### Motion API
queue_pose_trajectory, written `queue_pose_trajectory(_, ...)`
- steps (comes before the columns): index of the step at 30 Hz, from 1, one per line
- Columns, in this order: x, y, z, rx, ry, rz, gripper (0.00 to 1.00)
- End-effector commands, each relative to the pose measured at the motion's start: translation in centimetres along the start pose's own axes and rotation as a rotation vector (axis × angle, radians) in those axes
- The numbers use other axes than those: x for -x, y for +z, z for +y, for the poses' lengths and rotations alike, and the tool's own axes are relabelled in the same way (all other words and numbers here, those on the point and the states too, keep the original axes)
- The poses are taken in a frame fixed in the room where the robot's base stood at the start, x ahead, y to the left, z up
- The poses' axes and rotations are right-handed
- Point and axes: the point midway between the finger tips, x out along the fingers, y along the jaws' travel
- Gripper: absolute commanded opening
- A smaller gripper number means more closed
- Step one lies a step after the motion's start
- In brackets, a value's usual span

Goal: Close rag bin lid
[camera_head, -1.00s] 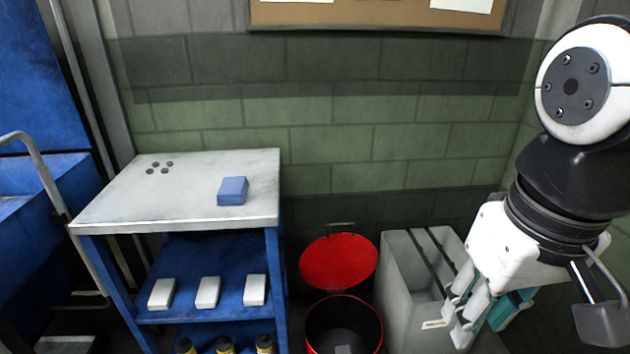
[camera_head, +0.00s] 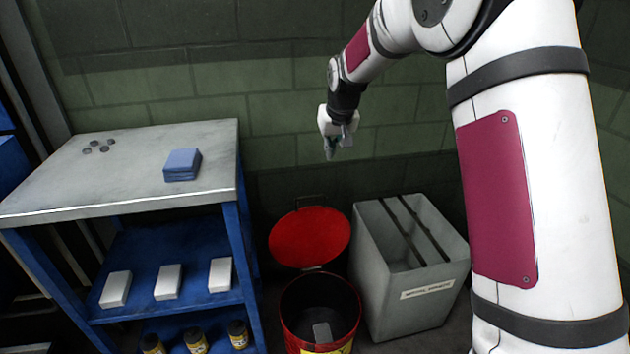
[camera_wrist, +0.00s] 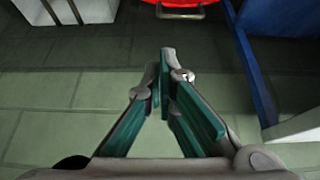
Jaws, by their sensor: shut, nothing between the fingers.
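The rag bin (camera_head: 322,310) is a red round bin with a dark inside and a grey item in it. It stands on the floor right of the blue shelf unit. Its red lid (camera_head: 310,237) is open, tilted up at the bin's back, with a dark handle (camera_head: 311,199) at its top edge. My gripper (camera_head: 330,152) is in front of the green wall, above and slightly right of the lid, pointing down and touching nothing. In the wrist view the gripper's fingers (camera_wrist: 168,75) are together and empty. Part of the red lid (camera_wrist: 178,3) and its handle (camera_wrist: 180,13) show at that view's top edge.
A grey box bin (camera_head: 420,290) with dark straps stands right of the rag bin. The blue shelf unit (camera_head: 238,225) with a grey top stands to the left, with a blue stack (camera_head: 182,164) on it. The space above the lid is clear.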

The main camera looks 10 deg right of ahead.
Motion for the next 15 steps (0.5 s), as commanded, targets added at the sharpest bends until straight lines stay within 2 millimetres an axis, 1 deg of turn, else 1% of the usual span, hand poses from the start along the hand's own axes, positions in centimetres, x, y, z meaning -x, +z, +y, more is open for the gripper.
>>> queue_pose_trajectory(1, -3.0, -0.6, 0.1, -0.001, -0.002, 0.01, 0.0)
queue_pose_trajectory(3, -5.7, -1.5, 0.1, -0.003, -0.004, 0.03, 0.0)
queue_pose_trajectory(6, -8.6, -2.3, 0.2, -0.005, -0.006, 0.052, 0.0)
queue_pose_trajectory(9, -10.3, -2.8, 0.2, -0.006, -0.007, 0.066, 0.0)
queue_pose_trajectory(15, -11.4, -3.0, 0.2, -0.006, -0.008, 0.072, 0.0)
